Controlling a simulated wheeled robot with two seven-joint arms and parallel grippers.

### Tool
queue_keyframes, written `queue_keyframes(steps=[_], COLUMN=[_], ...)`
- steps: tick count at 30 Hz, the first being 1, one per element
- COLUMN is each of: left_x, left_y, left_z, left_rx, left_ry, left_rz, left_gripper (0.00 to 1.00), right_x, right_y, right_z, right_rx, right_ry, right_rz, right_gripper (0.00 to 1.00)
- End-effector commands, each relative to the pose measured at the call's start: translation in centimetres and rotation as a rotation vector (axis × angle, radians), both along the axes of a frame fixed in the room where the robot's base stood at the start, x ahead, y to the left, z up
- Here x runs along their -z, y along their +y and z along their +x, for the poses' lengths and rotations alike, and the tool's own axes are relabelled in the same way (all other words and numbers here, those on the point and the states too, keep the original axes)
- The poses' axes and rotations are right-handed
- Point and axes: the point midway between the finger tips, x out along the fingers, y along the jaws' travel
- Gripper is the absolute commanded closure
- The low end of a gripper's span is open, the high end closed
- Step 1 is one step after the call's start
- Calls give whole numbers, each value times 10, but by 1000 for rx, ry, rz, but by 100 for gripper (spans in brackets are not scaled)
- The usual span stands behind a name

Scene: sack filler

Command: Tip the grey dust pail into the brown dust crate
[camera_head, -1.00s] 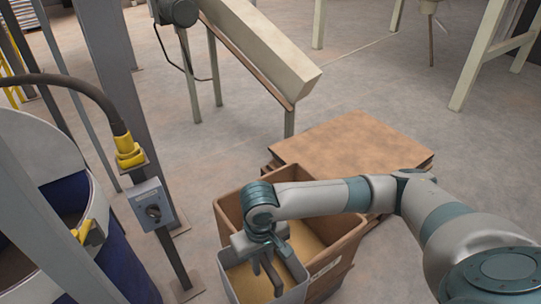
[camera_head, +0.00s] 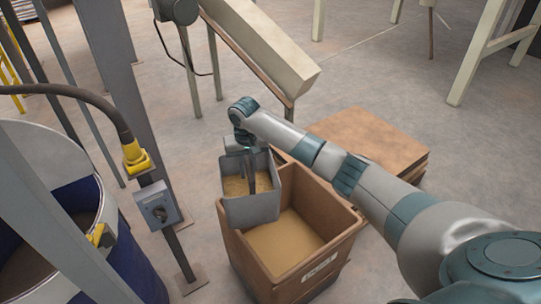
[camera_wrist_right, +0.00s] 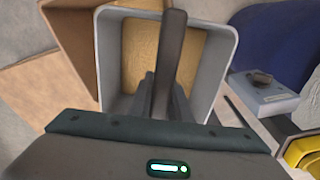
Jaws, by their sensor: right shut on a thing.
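The grey dust pail (camera_head: 253,211) hangs upright from my right gripper (camera_head: 249,172), over the far left part of the brown dust crate (camera_head: 266,264). The pail holds yellowish-brown dust. In the right wrist view the right gripper (camera_wrist_right: 163,90) is shut on the pail's dark handle, and the pail's pale rim (camera_wrist_right: 222,68) surrounds the dust. The crate is open at the top and has a layer of tan dust inside and a white label on its front. My left gripper is not in view.
A stack of brown boards (camera_head: 365,142) lies behind the crate. A beige chute (camera_head: 262,45) slopes down behind it. A blue drum (camera_head: 130,262) and a grey switch box (camera_head: 158,205) on a post stand at the left.

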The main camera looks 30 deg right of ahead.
Motion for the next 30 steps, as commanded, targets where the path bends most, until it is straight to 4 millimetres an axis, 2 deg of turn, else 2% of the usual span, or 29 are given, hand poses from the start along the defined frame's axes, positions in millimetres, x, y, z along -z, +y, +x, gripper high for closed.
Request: queue_keyframes(steps=[1,7,15,21,30], left_x=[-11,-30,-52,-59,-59], left_y=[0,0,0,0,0], left_z=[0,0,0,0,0], left_rx=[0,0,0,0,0], left_ry=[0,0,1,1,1], left_rz=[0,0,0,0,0], left_gripper=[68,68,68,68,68], right_x=[-8,-7,12,25,28], right_y=[-9,-50,-89,-100,-102], right_z=[9,32,34,30,29], right_rx=[21,82,133,145,145], right_ry=[-5,-22,-47,-60,-63], right_rz=[1,-5,-16,-20,-23], right_gripper=[100,100,100,100,100])
